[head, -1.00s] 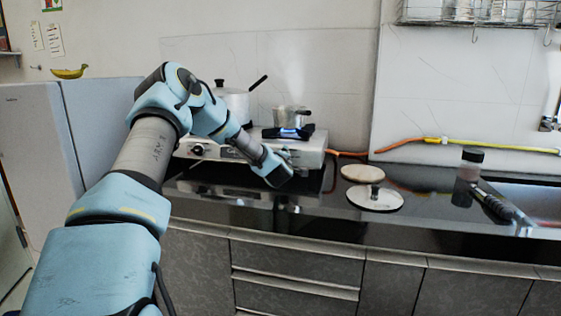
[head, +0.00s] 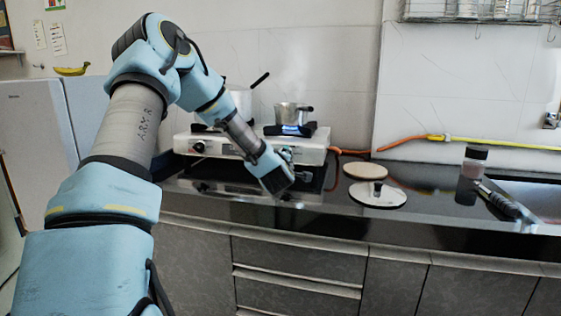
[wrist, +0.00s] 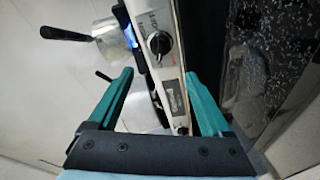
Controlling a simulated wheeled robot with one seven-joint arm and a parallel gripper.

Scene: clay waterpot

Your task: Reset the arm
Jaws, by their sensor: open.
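My arm reaches over the counter from the left in the head view, with its elbow raised. My gripper (wrist: 160,100) is open, its two teal fingers apart in the wrist view. In the head view the gripper (head: 289,157) is partly hidden behind my wrist, in front of the stove (head: 318,148). In the wrist view the stove's front panel and knob (wrist: 159,43) show beyond and between the fingers. I cannot tell whether anything touches the fingers; nothing is clearly held.
A small pot (head: 291,115) stands on the lit right burner; a larger pot (head: 243,105) is partly hidden behind my arm. Two lids (head: 377,199) lie on the counter. A fridge (head: 35,140) stands left.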

